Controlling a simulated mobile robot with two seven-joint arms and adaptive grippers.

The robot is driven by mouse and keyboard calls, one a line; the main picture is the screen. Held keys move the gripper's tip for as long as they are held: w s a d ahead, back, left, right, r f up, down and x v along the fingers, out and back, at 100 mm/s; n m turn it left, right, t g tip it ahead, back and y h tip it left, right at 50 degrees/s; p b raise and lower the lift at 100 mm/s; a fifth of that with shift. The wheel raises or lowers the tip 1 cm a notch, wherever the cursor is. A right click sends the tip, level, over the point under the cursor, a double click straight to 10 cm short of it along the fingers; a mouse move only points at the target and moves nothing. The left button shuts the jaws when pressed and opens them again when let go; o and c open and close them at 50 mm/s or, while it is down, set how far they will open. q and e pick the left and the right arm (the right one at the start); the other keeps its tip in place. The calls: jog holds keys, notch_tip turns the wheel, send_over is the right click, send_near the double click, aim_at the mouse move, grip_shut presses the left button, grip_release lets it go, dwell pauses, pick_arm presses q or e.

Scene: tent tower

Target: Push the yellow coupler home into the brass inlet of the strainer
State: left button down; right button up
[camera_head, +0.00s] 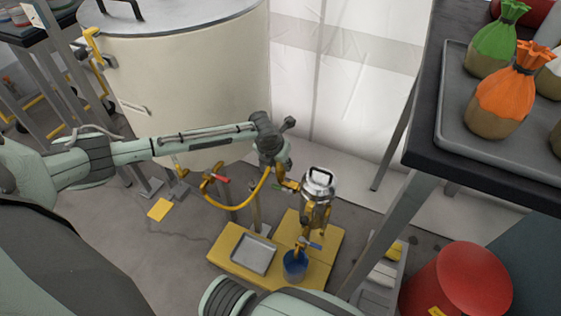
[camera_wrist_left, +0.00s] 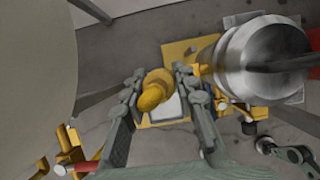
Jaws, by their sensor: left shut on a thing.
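The yellow coupler (camera_wrist_left: 155,90) lies between the fingers of my left gripper (camera_wrist_left: 158,88), which is shut on it. In the head view my left gripper (camera_head: 281,172) is beside the upper part of the strainer (camera_head: 317,185), on its left. The strainer is a steel canister with a black handle; it also fills the upper right of the left wrist view (camera_wrist_left: 250,62). The brass inlet (camera_wrist_left: 200,69) points toward the gripper, and a gap shows between it and the coupler. A grey-green jointed part at the wrist view's lower right may be my right gripper (camera_wrist_left: 286,152), but its fingers are unclear.
A yellow hose (camera_head: 232,206) loops from the coupler toward a red-handled valve (camera_head: 215,180) below the cream tank (camera_head: 190,70). A yellow platform (camera_head: 325,243) bears a grey tray (camera_head: 253,254) and a blue bucket (camera_head: 295,266). A dark table (camera_head: 485,170) and red drum (camera_head: 455,282) stand right.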

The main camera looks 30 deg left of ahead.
pick_arm(q)
jog(key=shift+f+b, duration=0.4)
jog(key=shift+f, duration=0.5)
jog(key=c, duration=1.1)
grip_release()
jog(key=v, duration=1.2)
